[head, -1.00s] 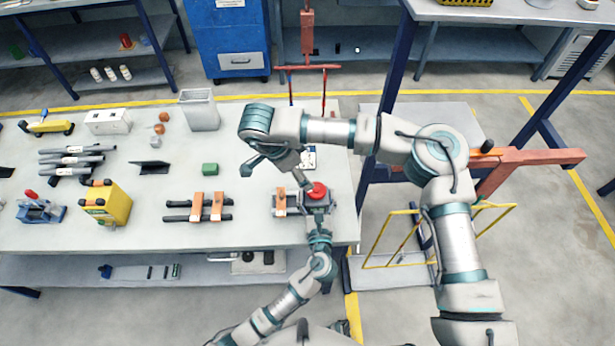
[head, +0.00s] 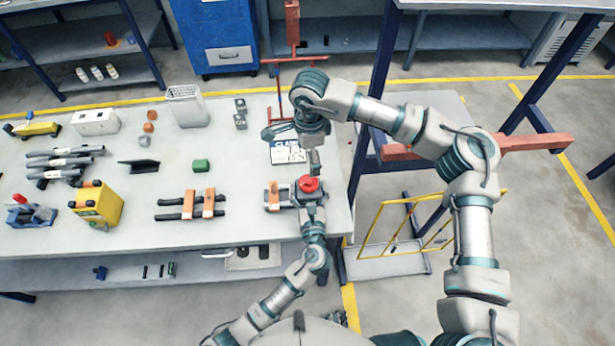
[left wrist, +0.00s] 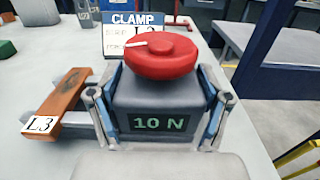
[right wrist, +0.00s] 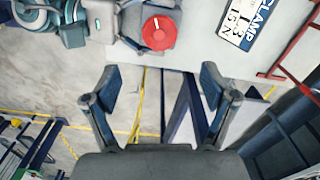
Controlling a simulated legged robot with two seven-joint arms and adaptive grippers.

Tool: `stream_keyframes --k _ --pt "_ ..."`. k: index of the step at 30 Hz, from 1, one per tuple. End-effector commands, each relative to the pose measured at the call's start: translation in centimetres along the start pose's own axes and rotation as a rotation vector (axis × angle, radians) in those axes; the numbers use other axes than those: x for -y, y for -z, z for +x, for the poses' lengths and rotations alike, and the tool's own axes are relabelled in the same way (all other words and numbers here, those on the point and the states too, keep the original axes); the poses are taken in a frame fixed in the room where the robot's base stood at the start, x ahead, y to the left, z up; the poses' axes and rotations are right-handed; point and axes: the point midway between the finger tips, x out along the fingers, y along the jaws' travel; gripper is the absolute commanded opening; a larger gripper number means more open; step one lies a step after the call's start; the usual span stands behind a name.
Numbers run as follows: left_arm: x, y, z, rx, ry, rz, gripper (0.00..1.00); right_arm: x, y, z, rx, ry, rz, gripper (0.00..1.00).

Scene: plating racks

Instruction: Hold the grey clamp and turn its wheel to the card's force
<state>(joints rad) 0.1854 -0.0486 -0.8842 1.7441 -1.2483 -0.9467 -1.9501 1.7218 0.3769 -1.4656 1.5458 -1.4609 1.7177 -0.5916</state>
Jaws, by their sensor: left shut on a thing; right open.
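The grey clamp (left wrist: 165,97) has a red wheel (left wrist: 161,55) with a white mark on top, and its display reads 10 N. My left gripper (left wrist: 158,120) is shut on the clamp body, one finger on each side. The wheel also shows in the head view (head: 307,184) and right wrist view (right wrist: 159,32). The card (right wrist: 247,22) reads CLAMP, L3, 15 N; in the head view (head: 287,152) it lies behind the clamp. My right gripper (right wrist: 157,92) is open and empty, above and beside the wheel, not touching it.
A second bar set (head: 190,206), a green block (head: 201,166) and a yellow unit (head: 97,207) sit further left. The table's right edge is close to the clamp.

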Motion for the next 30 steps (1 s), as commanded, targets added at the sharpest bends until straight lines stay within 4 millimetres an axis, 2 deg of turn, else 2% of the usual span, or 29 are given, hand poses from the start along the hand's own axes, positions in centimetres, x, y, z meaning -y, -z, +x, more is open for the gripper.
stream_keyframes --k 9,15,20,27,28,30 --pt "-0.1 0.0 0.0 0.000 0.001 0.002 0.12 -0.1 -0.1 6.7 -0.005 -0.004 -0.002 0.85" --pt "0.0 0.0 0.0 0.000 0.000 0.003 0.12 -0.1 0.0 9.6 -0.004 -0.001 -0.002 0.85" --pt "0.0 0.0 0.0 0.000 0.000 0.003 0.12 -0.1 0.0 10.5 -0.005 -0.001 -0.002 0.85" --pt "0.1 0.0 0.0 0.000 0.001 0.003 0.12 0.0 0.0 10.6 -0.004 -0.001 -0.002 0.85" --pt "0.1 0.0 0.0 0.000 0.001 0.003 0.12 0.0 0.0 10.6 -0.004 -0.001 -0.002 0.80" --pt "0.1 0.0 0.0 0.000 0.001 0.003 0.12 0.0 0.0 10.6 -0.004 -0.001 -0.002 0.62"
